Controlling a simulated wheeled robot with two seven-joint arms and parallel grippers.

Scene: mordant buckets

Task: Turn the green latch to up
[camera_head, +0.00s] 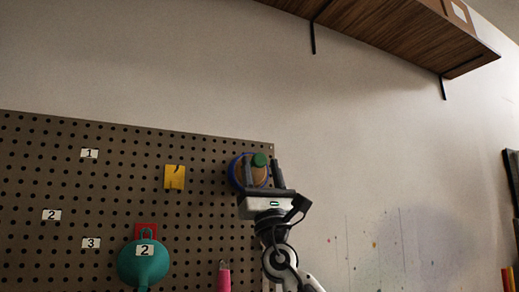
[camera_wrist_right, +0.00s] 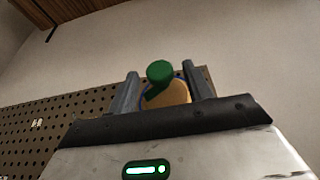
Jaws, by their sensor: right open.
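The green latch (camera_head: 259,160) sits at the upper right corner of the brown pegboard, in front of a round tan disc with a blue rim (camera_head: 235,172). In the right wrist view the latch (camera_wrist_right: 160,72) shows a round green knob with a short arm running down and to the left. My right gripper (camera_head: 262,170) is at the disc, its two fingers apart on either side of it. In the wrist view the latch stands between the open fingers (camera_wrist_right: 160,88); I cannot tell whether either finger touches it. My left gripper is not in view.
The pegboard (camera_head: 110,190) holds a yellow piece (camera_head: 174,177), a teal funnel (camera_head: 143,265) on a red holder, a pink tool (camera_head: 224,278) and number labels. A wooden shelf (camera_head: 400,30) hangs above. The wall right of the board is mostly clear.

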